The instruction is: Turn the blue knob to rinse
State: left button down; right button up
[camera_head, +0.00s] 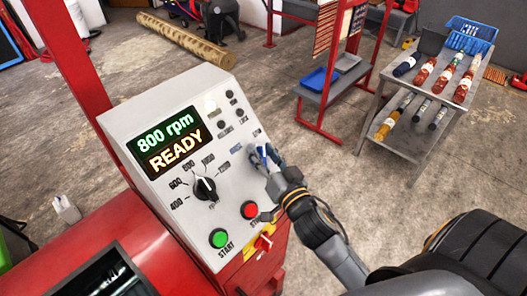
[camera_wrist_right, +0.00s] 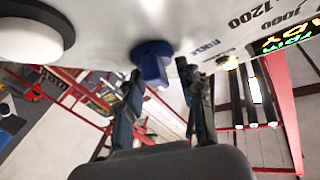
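The blue knob (camera_wrist_right: 152,62) sticks out from the pale panel in the right wrist view. My right gripper (camera_wrist_right: 160,80) is open, with one finger on each side of the knob's outer end. A gap shows between the knob and the finger on the right; I cannot tell whether the left finger touches. In the head view my right gripper (camera_head: 263,160) is at the right side of the control panel (camera_head: 140,117) and largely hides the knob and its labels. The knob's setting cannot be read. My left gripper is not in view.
The panel carries a display (camera_head: 165,140) reading "800 rpm READY", a black speed dial (camera_head: 205,189), a green start button (camera_head: 218,238) and a red button (camera_head: 250,210) close below my gripper. A bottle cart (camera_head: 400,85) stands further back; open floor lies between.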

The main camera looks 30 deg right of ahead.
jog(key=shift+c, duration=0.4)
grip_shut()
jog(key=shift+f, duration=0.1)
